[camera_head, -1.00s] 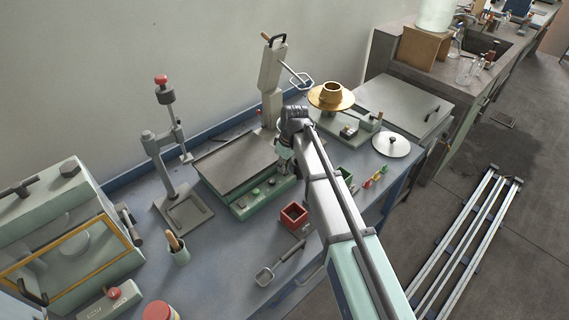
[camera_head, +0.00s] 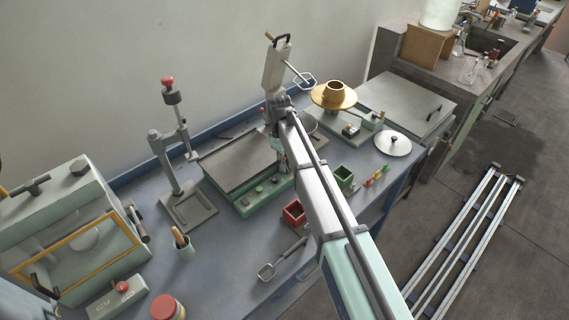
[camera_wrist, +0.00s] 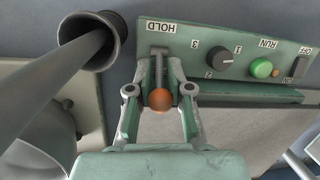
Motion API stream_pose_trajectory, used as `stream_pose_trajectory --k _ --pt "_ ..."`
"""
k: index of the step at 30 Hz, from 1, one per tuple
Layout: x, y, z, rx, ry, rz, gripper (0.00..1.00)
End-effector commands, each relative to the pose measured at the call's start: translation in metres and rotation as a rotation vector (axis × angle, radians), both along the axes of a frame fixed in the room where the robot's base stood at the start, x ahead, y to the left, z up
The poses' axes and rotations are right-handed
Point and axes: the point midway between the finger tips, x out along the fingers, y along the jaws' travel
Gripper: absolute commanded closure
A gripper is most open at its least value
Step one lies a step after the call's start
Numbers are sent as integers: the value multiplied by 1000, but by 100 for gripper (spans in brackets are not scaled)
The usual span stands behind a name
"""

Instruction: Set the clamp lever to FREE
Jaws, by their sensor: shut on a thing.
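The clamp lever (camera_wrist: 159,77) rises from a slot below the HOLD label (camera_wrist: 161,27) on a green panel in the wrist view. It ends in an orange-brown ball knob (camera_wrist: 160,100). My gripper (camera_wrist: 160,97) has one finger on each side of the knob and is shut on it. A pale label beside the right finger is mostly covered and cannot be read. In the head view the green machine (camera_head: 262,199) stands mid-bench; my arm covers its right end, the lever and most of my gripper.
On the panel beside the lever are a black dial (camera_wrist: 218,58), a green button (camera_wrist: 261,68) and a switch (camera_wrist: 297,67). A red box (camera_head: 293,213) stands near my arm.

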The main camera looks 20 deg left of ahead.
Motion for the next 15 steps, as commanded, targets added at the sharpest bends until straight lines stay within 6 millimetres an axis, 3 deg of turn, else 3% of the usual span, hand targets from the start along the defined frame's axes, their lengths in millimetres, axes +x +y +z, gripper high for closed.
stream_pose_trajectory --k 2,3,15 --pt "3 1 2 2 -7 0 100" --pt "3 1 2 3 -7 0 67" --pt "1 1 3 2 -3 0 67"
